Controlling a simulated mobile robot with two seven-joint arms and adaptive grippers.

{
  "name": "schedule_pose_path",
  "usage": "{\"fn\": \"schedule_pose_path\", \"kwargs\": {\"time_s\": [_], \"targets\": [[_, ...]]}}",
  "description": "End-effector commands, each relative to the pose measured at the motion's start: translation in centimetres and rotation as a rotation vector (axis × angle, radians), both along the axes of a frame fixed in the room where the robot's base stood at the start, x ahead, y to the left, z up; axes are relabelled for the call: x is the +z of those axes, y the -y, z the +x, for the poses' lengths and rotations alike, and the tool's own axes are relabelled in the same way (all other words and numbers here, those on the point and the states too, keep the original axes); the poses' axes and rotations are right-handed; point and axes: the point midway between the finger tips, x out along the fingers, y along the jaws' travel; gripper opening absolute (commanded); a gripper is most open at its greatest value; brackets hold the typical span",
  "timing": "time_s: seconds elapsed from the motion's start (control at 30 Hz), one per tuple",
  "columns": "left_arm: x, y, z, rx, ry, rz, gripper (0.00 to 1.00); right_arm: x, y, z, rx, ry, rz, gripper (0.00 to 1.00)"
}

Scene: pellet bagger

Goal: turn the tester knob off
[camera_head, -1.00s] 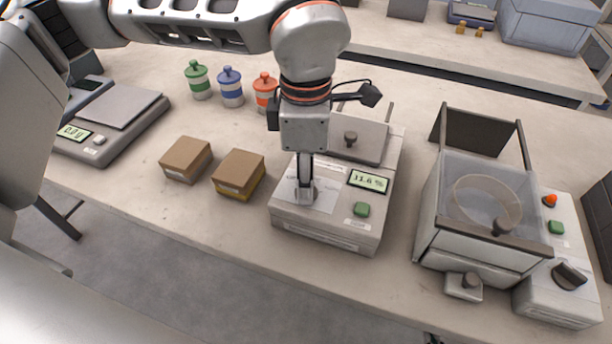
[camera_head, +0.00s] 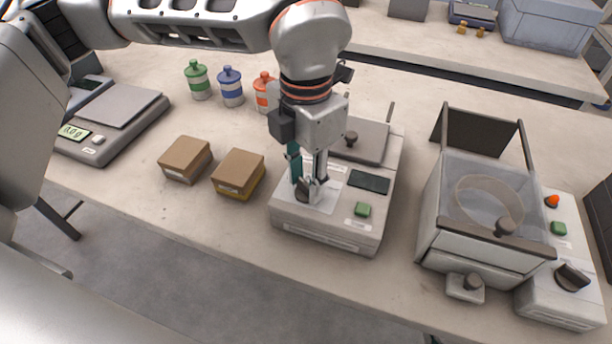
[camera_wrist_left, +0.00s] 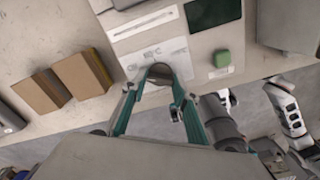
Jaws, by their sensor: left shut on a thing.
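The tester (camera_head: 330,235) is a pale box on the table with a green button (camera_head: 362,209) and a display (camera_head: 369,181) that is dark and blank. Its dark knob (camera_head: 303,194) sits on the front left of the top, on a white printed label. My left gripper (camera_head: 309,186) comes down from above and is shut on the knob, partly hiding it. In the left wrist view the two teal-sided fingers (camera_wrist_left: 158,92) close around the round knob (camera_wrist_left: 159,72), and the dark display (camera_wrist_left: 213,14) also shows. I do not see my right gripper.
Two cardboard boxes (camera_head: 238,173) stand left of the tester, with lidded jars (camera_head: 230,86) behind. A scale (camera_head: 110,112) is at far left. A machine with a clear-lidded chamber (camera_head: 485,195) stands right, past a clear strip of table.

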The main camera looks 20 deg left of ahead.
Motion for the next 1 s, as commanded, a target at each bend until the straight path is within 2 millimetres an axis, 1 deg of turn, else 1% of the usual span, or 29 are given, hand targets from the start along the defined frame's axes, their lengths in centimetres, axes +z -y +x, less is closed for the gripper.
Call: {"fn": "schedule_pose_path", "kwargs": {"time_s": [0.2, 0.57, 0.6, 0.63, 1.0], "targets": [[0.07, 0.02, 0.06, 0.028, 0.002, -0.001, 0.07, -0.11, -0.01, -0.23, 0.0, -0.004, 0.0, 0.0], [0.08, 0.03, 0.06, 0.029, 0.003, -0.002, 0.07, -0.07, -0.03, -0.21, 0.001, -0.004, 0.001, 0.0], [0.08, 0.03, 0.06, 0.029, 0.003, -0.002, 0.39, -0.08, -0.04, -0.21, 0.001, -0.004, 0.001, 0.0], [0.08, 0.03, 0.06, 0.029, 0.003, -0.002, 0.46, -0.07, -0.04, -0.2, 0.001, -0.004, 0.001, 0.0], [0.19, 0.01, 0.04, 0.028, 0.002, -0.001, 0.46, 0.17, 0.01, 0.28, 0.003, 0.006, 0.0, 0.0]]}}
